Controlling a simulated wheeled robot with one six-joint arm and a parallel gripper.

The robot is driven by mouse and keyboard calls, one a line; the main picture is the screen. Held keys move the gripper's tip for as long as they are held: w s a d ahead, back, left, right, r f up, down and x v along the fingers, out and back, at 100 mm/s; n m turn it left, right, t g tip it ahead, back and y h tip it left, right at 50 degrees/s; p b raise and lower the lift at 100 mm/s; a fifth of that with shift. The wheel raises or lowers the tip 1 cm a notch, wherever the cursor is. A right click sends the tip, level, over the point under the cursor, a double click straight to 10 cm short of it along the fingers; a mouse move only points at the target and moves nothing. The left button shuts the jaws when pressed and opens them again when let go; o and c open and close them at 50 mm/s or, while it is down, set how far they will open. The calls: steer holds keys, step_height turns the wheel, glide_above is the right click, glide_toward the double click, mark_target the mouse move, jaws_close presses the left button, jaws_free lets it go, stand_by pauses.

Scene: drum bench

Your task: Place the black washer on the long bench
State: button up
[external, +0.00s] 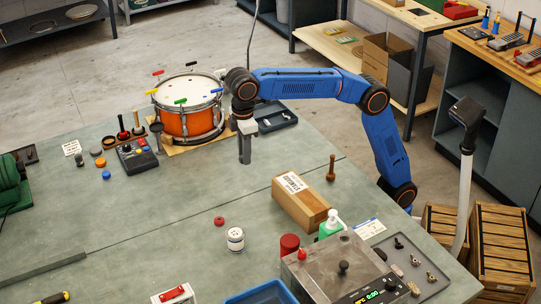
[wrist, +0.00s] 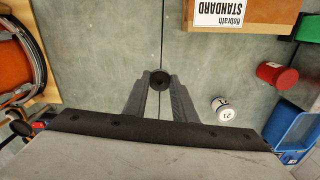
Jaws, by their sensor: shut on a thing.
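My gripper (external: 245,160) hangs pointing down over the middle of the long bench (external: 170,215), to the right of and in front of the orange drum. In the wrist view its fingers (wrist: 160,82) are shut on a small, round black piece, the black washer (wrist: 160,77), at the fingertips. The washer cannot be made out in the external view. The bench has a grey-green top with a seam across it. I cannot tell how far the fingertips are above the top.
The orange drum (external: 187,118) stands behind my gripper. A cardboard box (external: 299,206) and a wooden peg (external: 331,170) are to the right. A white jar (external: 235,239) and red cap (external: 219,221) are in front.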

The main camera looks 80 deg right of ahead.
steer(key=s+a+r+n, duration=0.1)
steer(key=s+a+n, duration=0.2)
steer(key=s+a, duration=0.85)
steer(key=s+a+r+n, duration=0.2)
steer(key=s+a, duration=0.6)
steer(key=s, duration=0.6)
step_height(320, 180, down, 18)
steer(key=shift+w+r, duration=0.1)
steer(key=o, duration=1.1)
steer(key=shift+a, duration=0.1)
step_height(320, 180, up, 11)
steer(key=shift+r, duration=0.1)
steer(key=shift+o, duration=0.7)
steer(key=shift+r, duration=0.4)
